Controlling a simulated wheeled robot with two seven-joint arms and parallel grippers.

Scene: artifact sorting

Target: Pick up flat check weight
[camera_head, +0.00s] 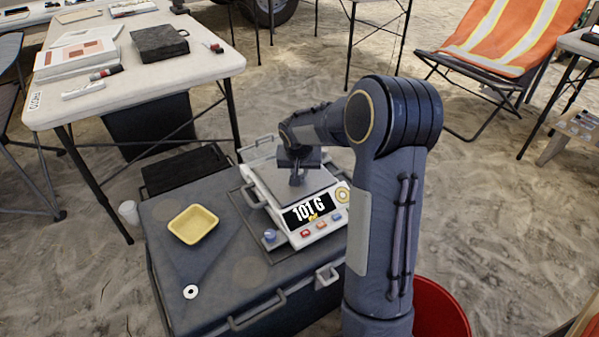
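My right arm comes in from the lower right, and its gripper (296,180) points down over the pan (318,180) of a white digital scale. The fingers look close together, but they are small and dark, so I cannot tell whether they are shut or hold anything. No flat weight shows clearly on the pan, which is partly hidden by the gripper. A small white disc with a dark centre (191,292) lies on the front left of the grey case (225,270); I cannot tell if it is the flat check weight. My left gripper is out of view.
A yellow tray (193,224) sits on the case, left of the scale (335,231). A white cup (129,212) stands left of the case. A red bucket (440,308) is at the lower right. A white table (140,70) stands behind.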

